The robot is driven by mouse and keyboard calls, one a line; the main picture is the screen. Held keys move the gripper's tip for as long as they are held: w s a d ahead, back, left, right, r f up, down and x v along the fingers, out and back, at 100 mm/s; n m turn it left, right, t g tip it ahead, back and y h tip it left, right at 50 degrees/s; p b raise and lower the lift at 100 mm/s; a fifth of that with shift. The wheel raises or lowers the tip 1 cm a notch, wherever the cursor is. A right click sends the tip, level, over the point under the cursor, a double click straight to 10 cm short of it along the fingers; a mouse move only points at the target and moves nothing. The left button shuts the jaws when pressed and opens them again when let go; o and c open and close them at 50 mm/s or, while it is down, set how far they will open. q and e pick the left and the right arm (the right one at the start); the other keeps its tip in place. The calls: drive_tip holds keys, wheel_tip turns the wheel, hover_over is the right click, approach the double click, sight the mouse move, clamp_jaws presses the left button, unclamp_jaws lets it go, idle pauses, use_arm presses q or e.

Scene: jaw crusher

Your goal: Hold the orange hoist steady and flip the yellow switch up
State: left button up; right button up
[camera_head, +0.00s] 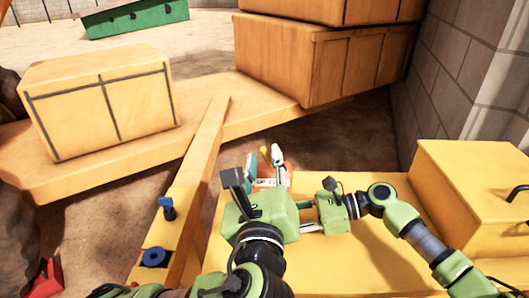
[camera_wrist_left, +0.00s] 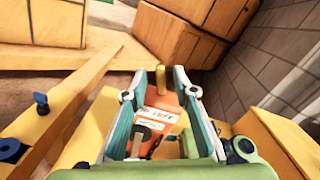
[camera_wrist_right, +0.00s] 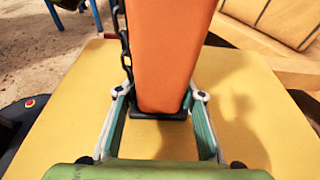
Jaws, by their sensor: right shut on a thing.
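The orange hoist (camera_head: 267,183) stands on the yellow surface beyond my left gripper (camera_head: 264,160), mostly hidden in the head view. In the left wrist view the hoist (camera_wrist_left: 165,108) has white labels, and the yellow switch (camera_wrist_left: 160,79) shows at its far end. My left gripper (camera_wrist_left: 160,72) is open, its fingers on either side of the hoist and switch. In the right wrist view my right gripper (camera_wrist_right: 160,97) is shut on the hoist (camera_wrist_right: 165,55) near its dark base. In the head view the right gripper's fingers are largely hidden.
A yellow box (camera_head: 470,185) stands at the right by a block wall (camera_head: 460,60). A wooden beam (camera_head: 200,165) with blue knobs runs along the left. Large crates (camera_head: 320,60) stand behind. A chain (camera_wrist_right: 125,45) hangs beside the hoist.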

use_arm(q)
drive_tip(key=s, duration=0.8)
drive_tip(key=shift+s, duration=0.3)
use_arm(e)
drive_tip(key=o, duration=0.9)
